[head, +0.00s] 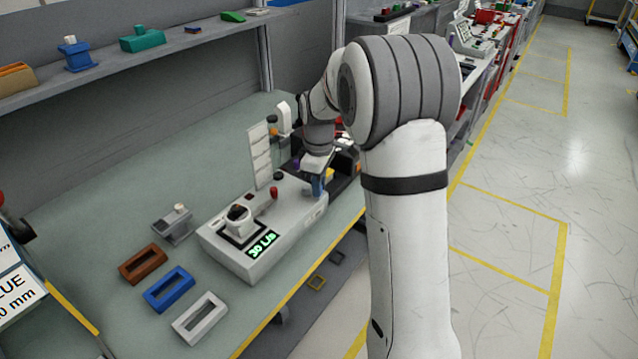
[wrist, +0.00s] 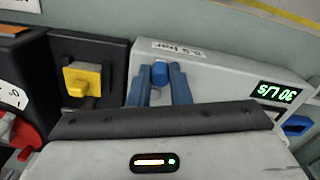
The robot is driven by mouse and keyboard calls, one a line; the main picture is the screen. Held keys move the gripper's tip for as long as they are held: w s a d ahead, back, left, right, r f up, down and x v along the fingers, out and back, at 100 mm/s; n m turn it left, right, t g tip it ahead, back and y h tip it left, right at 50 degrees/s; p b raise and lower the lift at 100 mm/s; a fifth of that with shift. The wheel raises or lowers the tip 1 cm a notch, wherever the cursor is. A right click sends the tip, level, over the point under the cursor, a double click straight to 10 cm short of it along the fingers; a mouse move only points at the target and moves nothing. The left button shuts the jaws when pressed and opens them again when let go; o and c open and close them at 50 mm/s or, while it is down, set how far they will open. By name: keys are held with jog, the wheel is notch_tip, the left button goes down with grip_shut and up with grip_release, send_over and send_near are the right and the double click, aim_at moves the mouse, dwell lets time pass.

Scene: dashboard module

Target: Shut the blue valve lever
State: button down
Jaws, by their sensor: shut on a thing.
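The blue valve lever (wrist: 160,72) shows in the wrist view at the end of a light grey module (wrist: 215,75). My gripper (wrist: 160,78) has its two blue fingers on either side of the lever's blue knob, shut on it. The lever's lower part is hidden behind my gripper body. In the head view, my gripper (head: 317,186) reaches down to the right end of the grey module (head: 285,240); the lever itself cannot be told apart from the blue fingers there. The module's green display (head: 262,243) reads 30 L/s.
A black module with a yellow knob (wrist: 82,78) stands beside the grey one. The grey module also carries a red knob (head: 274,193) and a black-topped dial (head: 239,215). Brown (head: 143,264), blue (head: 168,289) and white (head: 199,318) frames lie in front on the bench.

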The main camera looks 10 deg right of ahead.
jog(key=m, duration=0.1)
jog(key=a+m, duration=0.1)
jog(key=m, duration=0.2)
jog(key=shift+s+a+b, duration=0.25)
jog(key=shift+s+b, duration=0.05)
jog(key=shift+s, duration=0.05)
jog(key=m, duration=0.1)
jog(key=a+m, duration=0.1)
jog(key=m, duration=0.2)
jog(key=shift+s+a+m, duration=0.1)
jog(key=shift+a+m, duration=0.2)
jog(key=shift+m, duration=0.1)
jog(key=m, duration=0.1)
jog(key=a+m, duration=0.1)
jog(key=m, duration=0.2)
jog(key=shift+w+a+m, duration=0.55)
jog(key=shift+a+m, duration=0.05)
jog(key=shift+m, duration=0.75)
jog(key=shift+w+a+m, duration=0.25)
jog(key=shift+a+m, duration=0.05)
jog(key=shift+m, duration=0.75)
jog(key=c, duration=1.3)
grip_release()
jog(key=shift+c, duration=0.2)
jog(key=shift+r, duration=0.1)
